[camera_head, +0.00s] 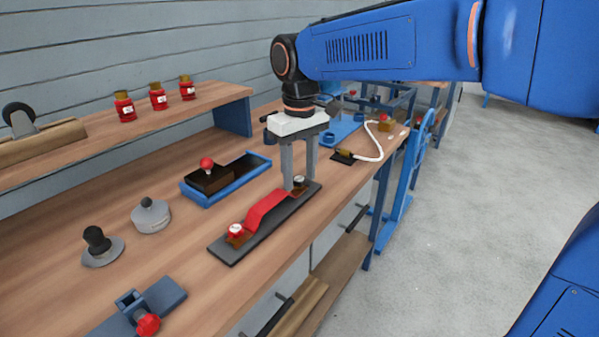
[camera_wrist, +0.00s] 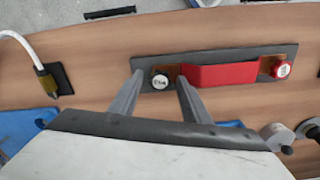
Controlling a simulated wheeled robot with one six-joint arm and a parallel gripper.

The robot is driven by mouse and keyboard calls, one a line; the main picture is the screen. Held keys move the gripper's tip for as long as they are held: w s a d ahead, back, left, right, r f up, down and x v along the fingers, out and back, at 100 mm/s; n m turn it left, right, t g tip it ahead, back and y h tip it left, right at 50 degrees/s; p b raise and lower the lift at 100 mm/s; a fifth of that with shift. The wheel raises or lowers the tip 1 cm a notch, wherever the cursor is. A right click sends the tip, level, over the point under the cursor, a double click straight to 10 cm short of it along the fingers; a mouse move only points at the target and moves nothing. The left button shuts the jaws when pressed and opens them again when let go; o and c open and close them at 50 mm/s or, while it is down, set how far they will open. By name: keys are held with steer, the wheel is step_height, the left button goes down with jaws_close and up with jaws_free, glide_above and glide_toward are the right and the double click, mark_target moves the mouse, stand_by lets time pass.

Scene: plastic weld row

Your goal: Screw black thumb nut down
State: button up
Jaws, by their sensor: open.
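The black thumb nut (camera_head: 299,181), with a white mark on top, sits at the far end of a dark base plate (camera_head: 228,252). In the wrist view the nut (camera_wrist: 160,81) lies between the two fingers. My gripper (camera_head: 297,180) points down over that end of the plate, open, with one finger on each side of the nut. The wrist view shows the gripper's fingers (camera_wrist: 160,77) apart, with gaps to the nut. I cannot tell the exact height of the fingertips. A red strap (camera_head: 266,209) runs from near this nut to a red thumb nut (camera_head: 236,230) at the other end.
A blue tray (camera_head: 207,199) holds a dark block with a red knob. A white cable (camera_head: 380,150) lies beyond the plate. A grey round weight (camera_head: 151,216), a black-knobbed piece (camera_head: 97,243) and a blue clamp (camera_head: 165,296) stand nearer. A shelf (camera_head: 150,118) carries small red jars.

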steer(key=n, duration=0.6)
stand_by(0.4)
steer(key=c, duration=1)
steer(key=m, duration=0.4)
steer(key=shift+m, duration=0.3)
steer(key=m, duration=0.5)
steer(key=shift+m, duration=0.4)
steer(key=o, duration=1.6)
steer(key=shift+c, duration=0.2)
